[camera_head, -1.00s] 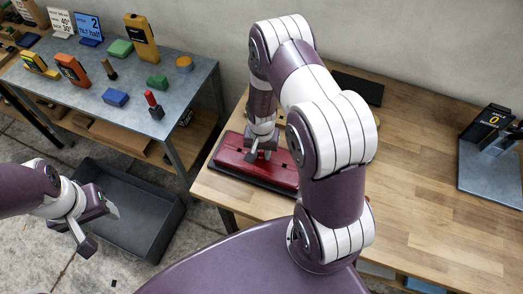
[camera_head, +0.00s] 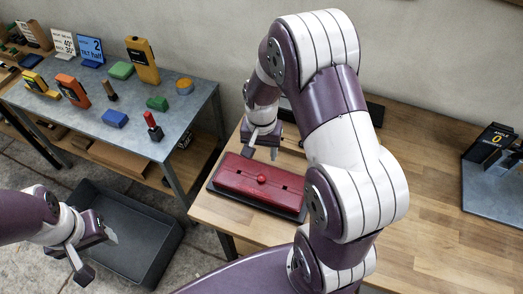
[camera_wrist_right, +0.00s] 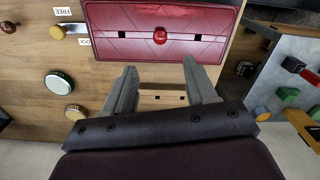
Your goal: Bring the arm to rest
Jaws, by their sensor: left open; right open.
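A red slab (camera_head: 258,183) with a red ball knob (camera_head: 262,179) and small dark slots lies on a dark base on the wooden table. In the right wrist view the slab (camera_wrist_right: 120,18) lies beyond the fingertips. My right gripper (camera_head: 262,152) is open and empty, above and behind the slab, apart from it; its two fingers also show in the wrist view (camera_wrist_right: 160,68). My left gripper (camera_head: 97,255) is open and empty at the lower left, by the grey bin. My right upper arm hides part of the wooden table.
A dark grey bin (camera_head: 130,238) stands on the floor. A metal-topped table (camera_head: 70,112) at the left holds several coloured blocks and signs. A grey plate (camera_head: 492,190) with a black device marked 0 is at the right. Wrist view: FREE label (camera_wrist_right: 70,28), lever knob (camera_wrist_right: 63,11), round buttons.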

